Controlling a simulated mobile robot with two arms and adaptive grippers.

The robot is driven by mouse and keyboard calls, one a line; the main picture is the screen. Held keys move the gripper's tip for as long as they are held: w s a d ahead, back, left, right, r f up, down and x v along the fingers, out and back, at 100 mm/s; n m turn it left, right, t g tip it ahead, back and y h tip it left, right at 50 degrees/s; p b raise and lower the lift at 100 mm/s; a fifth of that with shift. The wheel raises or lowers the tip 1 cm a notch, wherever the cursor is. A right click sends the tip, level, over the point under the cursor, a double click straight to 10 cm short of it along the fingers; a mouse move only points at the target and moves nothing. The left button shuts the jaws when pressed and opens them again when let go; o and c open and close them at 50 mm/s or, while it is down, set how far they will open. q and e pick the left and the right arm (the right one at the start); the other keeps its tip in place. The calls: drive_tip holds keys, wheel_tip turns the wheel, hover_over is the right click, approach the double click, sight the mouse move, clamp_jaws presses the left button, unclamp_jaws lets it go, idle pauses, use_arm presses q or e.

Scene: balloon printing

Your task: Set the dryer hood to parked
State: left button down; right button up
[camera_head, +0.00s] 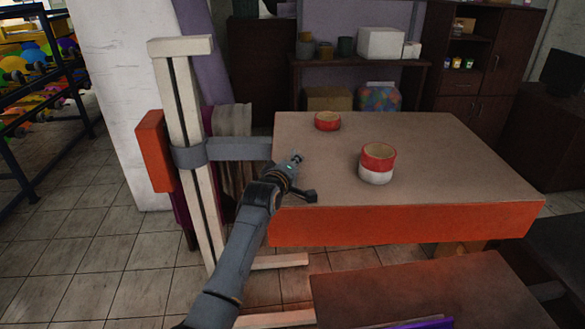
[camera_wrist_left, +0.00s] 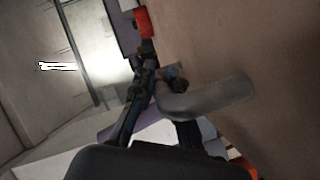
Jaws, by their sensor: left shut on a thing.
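The dryer hood appears to be the broad brown slab with an orange front edge (camera_head: 405,224) at the right in the head view. A grey arm (camera_head: 240,148) reaches toward it from a collar on a cream post (camera_head: 189,110). My left gripper (camera_head: 293,168) is at the slab's left edge, beside the end of this arm. In the left wrist view, my left gripper (camera_wrist_left: 150,78) is shut at a grey curved bar (camera_wrist_left: 215,97), which looks like a handle, against a brown surface. The exact grip is dark and partly hidden. My right gripper is in neither view.
A red-and-white cup (camera_head: 376,177) and a red ring (camera_head: 327,126) show on the slab's top. An orange box (camera_head: 154,150) is on the post's left side. A lower brown table (camera_head: 430,285) is in front. Open tiled floor (camera_head: 95,262) lies to the left.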

use_arm(q)
drive_tip(key=c, duration=1.3)
unclamp_jaws()
drive_tip(key=shift+a, duration=0.1)
drive_tip(key=shift+c, duration=0.2)
drive_tip(key=shift+r, duration=0.1)
drive_tip(key=r, duration=0.8)
drive_tip(key=shift+w+a+r, duration=0.1)
drive_tip(key=shift+w+r, duration=0.05)
drive_tip(key=shift+w, duration=0.2)
drive_tip(key=shift+s+r, duration=0.3)
drive_tip(key=shift+r, duration=0.25)
drive_tip(key=shift+s+r, duration=0.3)
drive_tip(key=shift+r, duration=0.2)
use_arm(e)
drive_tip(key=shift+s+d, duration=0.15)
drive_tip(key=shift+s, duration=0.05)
use_arm(q)
drive_tip(key=shift+w+f, duration=0.35)
drive_tip(key=shift+w, duration=0.05)
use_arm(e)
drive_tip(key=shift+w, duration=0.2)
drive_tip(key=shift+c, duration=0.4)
use_arm(q)
drive_tip(key=shift+s, duration=0.2)
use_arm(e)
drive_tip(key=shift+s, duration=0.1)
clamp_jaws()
